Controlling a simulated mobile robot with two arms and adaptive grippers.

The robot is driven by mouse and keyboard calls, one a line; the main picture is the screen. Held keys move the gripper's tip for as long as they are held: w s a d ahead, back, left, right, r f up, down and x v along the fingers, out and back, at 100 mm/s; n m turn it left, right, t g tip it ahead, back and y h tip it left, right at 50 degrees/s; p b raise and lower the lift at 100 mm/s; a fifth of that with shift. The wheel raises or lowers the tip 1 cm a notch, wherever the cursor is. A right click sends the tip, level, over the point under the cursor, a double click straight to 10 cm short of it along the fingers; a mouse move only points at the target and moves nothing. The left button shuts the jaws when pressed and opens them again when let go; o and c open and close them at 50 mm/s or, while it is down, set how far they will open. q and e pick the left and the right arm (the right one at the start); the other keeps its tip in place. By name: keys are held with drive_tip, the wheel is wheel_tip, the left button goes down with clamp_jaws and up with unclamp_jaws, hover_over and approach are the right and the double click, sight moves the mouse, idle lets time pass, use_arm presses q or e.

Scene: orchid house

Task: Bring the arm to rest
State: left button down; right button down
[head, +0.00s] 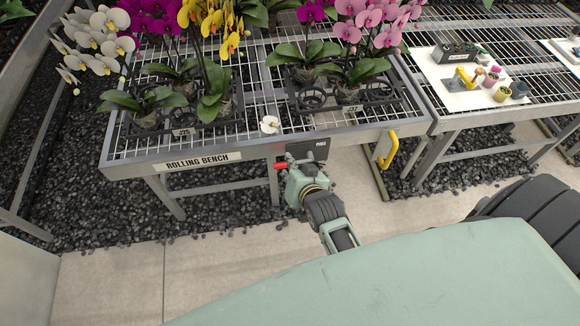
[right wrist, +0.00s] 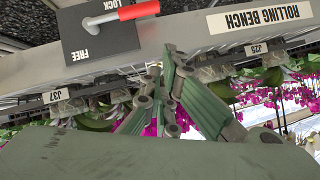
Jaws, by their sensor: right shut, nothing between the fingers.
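My right gripper (head: 291,163) is at the front edge of the rolling bench (head: 230,160), beside the lock plate (head: 317,150). In the right wrist view its green fingers (right wrist: 168,62) are shut with nothing between them. The dark lock plate (right wrist: 92,38) carries the words LOCK and FREE. Its lever has a red handle (right wrist: 138,11), which lies by the word LOCK. The handle (head: 281,166) also shows just left of the gripper in the head view; the fingers look apart from it in the wrist view. My left gripper is not in view.
Potted orchids in black trays (head: 345,107) stand on the bench. A loose white flower (head: 269,125) lies near its front edge. A yellow handle (head: 388,149) is at the bench's right end. A second bench (head: 480,115) holds a white board with small pots. The concrete aisle (head: 120,285) is clear.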

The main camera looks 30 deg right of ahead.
idle(0.4)
drive_tip(key=s+a+f+n+g, duration=0.1)
drive_tip(key=s+f+g, duration=0.1)
drive_tip(key=s+f, duration=0.45)
drive_tip(key=s+a+f+n+g+y+b, duration=0.1)
drive_tip(key=s+a+f+n, duration=0.15)
drive_tip(key=f, duration=0.65)
drive_tip(key=s+a+f+n+g, duration=0.1)
drive_tip(key=s+f+g, duration=0.1)
drive_tip(key=s+f, duration=0.5)
drive_tip(key=s+d+f+n+g, duration=0.1)
drive_tip(key=s+f+g, duration=0.1)
drive_tip(key=s+f, duration=0.3)
drive_tip(key=s+d+f+n+g, duration=0.1)
drive_tip(key=s+f, duration=0.4)
drive_tip(key=s, duration=0.7)
drive_tip(key=s+d+f+n+g, duration=0.1)
drive_tip(key=s+d+f+g, duration=0.2)
drive_tip(key=s, duration=0.6)
wheel_tip(320, 180, down, 2)
drive_tip(key=shift+s+d+f+b, duration=0.15)
drive_tip(key=shift+d+f+b, duration=0.1)
drive_tip(key=shift+b, duration=0.15)
